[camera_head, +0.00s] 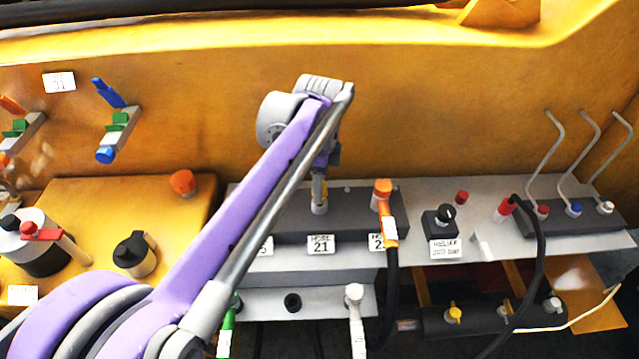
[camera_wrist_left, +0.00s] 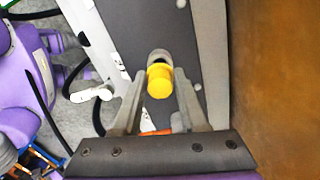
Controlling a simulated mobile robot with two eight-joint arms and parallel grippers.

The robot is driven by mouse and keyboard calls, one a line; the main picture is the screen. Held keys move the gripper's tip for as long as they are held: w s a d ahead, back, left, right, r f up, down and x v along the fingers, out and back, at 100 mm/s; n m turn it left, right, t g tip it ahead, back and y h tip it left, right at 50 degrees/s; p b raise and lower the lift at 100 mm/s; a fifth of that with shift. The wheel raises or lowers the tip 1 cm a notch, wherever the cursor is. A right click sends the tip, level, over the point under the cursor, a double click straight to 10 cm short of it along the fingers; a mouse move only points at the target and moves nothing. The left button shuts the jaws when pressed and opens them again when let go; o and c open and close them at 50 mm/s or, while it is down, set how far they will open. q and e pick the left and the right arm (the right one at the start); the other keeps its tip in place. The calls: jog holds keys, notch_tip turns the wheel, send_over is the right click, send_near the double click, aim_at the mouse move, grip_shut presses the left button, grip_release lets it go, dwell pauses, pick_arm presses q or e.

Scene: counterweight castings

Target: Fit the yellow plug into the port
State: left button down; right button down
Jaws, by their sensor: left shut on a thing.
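My left gripper (camera_head: 319,190) comes down from above at the dark block (camera_head: 270,208), over the label reading 21 (camera_head: 320,244). In the left wrist view its two fingers (camera_wrist_left: 161,88) are shut on the yellow plug (camera_wrist_left: 160,82), one on each side. A silver round port (camera_wrist_left: 158,57) with a dark opening shows right at the plug's far end. I cannot tell whether the plug is inside it or only against it. In the head view the gripper and arm mostly hide the plug. My right gripper is not in view.
An orange-capped hose (camera_head: 383,190) stands close right of the gripper. Farther right are a black knob (camera_head: 445,213), a red-ended hose (camera_head: 505,207) and bent metal levers (camera_head: 578,150). The yellow wall (camera_head: 430,110) rises close behind. A white-capped hose (camera_head: 354,293) hangs in front.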

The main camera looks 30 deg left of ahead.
pick_arm(q)
jog(key=shift+f+b, duration=0.6)
jog(key=shift+f, duration=0.7)
jog(key=shift+c, duration=1.8)
grip_release()
notch_tip(320, 180, up, 11)
jog(key=shift+f+p, duration=0.1)
jog(key=shift+p, duration=0.45)
jog(key=s+d+f+n+t+p, duration=0.2)
jog(key=s+d+f+n, duration=0.1)
jog(key=s+f+n, duration=0.4)
jog(key=s+d+f+n+t+p, duration=0.2)
jog(key=s+d+f+n+t, duration=0.1)
jog(key=s+f+n, duration=0.4)
notch_tip(320, 180, down, 2)
jog(key=shift+s+d, duration=0.45)
jog(key=shift+s, duration=0.25)
